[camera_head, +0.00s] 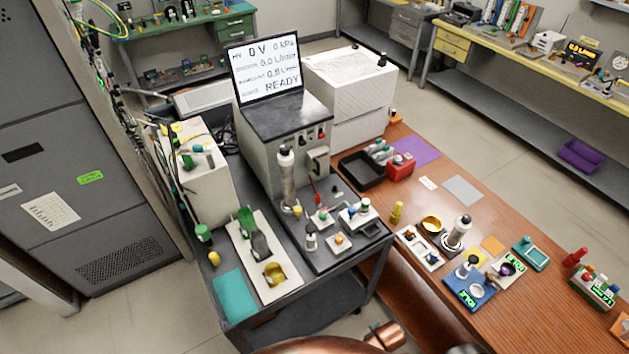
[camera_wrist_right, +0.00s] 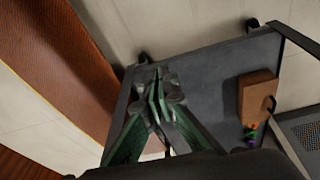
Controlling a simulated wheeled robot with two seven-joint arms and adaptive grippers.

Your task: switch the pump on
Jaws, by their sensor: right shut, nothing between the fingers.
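A grey instrument (camera_head: 268,150) stands on the dark cart (camera_head: 335,262), with small switches and knobs on the upper part of its front. Its screen (camera_head: 265,70) reads 0 V, 0 kPa, 0.0 l/min flows and READY. I cannot tell which control is the pump switch, or its position. My right gripper (camera_wrist_right: 158,97) shows in the right wrist view, shut and empty, with green-sided fingers. It is in front of a grey shelf-like surface (camera_wrist_right: 205,85), apart from the instrument's controls. My left gripper is not in view.
A brown box (camera_wrist_right: 257,95) with small coloured parts sits on that grey surface. A white box-shaped unit (camera_head: 197,165) stands left of the instrument. Vials and small holders crowd the cart top. The wooden table (camera_head: 420,190) at right carries trays and labware.

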